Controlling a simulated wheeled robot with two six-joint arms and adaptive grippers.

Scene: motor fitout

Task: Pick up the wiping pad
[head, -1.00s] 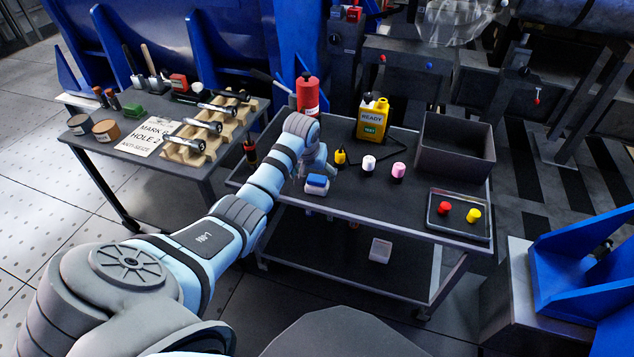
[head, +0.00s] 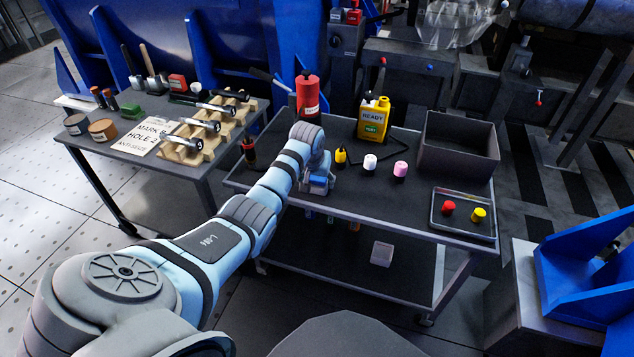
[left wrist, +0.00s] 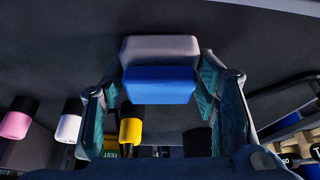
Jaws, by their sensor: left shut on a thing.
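The wiping pad is a small block with a blue part and a pale grey part. In the left wrist view the wiping pad (left wrist: 160,84) lies between the two teal-lined fingers, against the dark cart top. My left gripper (head: 318,186) is shut on it at the front left of the cart top. In the head view the gripper and wrist mostly cover the pad. I cannot tell whether the pad still touches the cart. My right gripper is not in view.
Yellow, white and pink capped bottles (head: 370,162) stand right of the gripper on the cart (head: 380,205). Behind are a red canister (head: 308,97) and a yellow jug (head: 373,120). An open dark bin (head: 457,150) and a tray (head: 463,228) with red and yellow caps are at right.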

